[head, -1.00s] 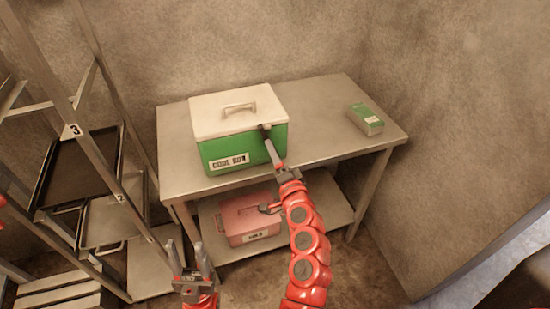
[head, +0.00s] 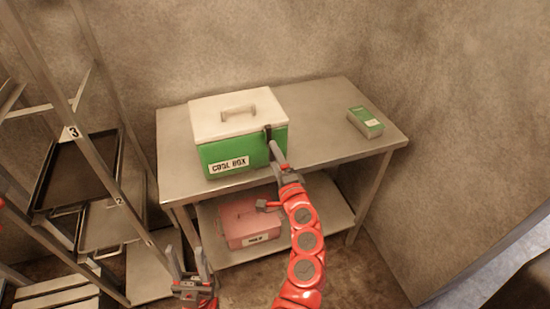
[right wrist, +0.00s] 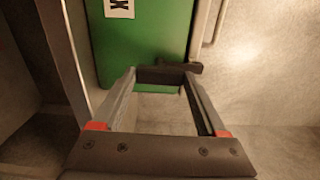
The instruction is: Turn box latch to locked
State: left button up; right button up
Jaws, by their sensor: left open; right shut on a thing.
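The green cool box (head: 233,151) with a white lid (head: 222,116) stands closed on the steel table. Its dark latch (head: 268,132) is on the front near the right corner, and it shows as a dark bar in the right wrist view (right wrist: 168,75). My right gripper (head: 272,144) is at the latch, shut on it, with a finger at either end of the bar in the wrist view. In the head view the gripper partly hides the latch. My left gripper (head: 189,252) is open and empty, low in front of the table.
The steel table (head: 315,118) carries a small green carton (head: 365,121) at the right. A pink box (head: 248,222) sits on the lower shelf, behind my right arm. A rack with dark trays (head: 75,172) stands at the left. The tabletop between box and carton is clear.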

jog(key=o, duration=1.3)
jog(key=p+v, duration=0.3)
jog(key=v, duration=1.4)
jog(key=shift+s, duration=0.2)
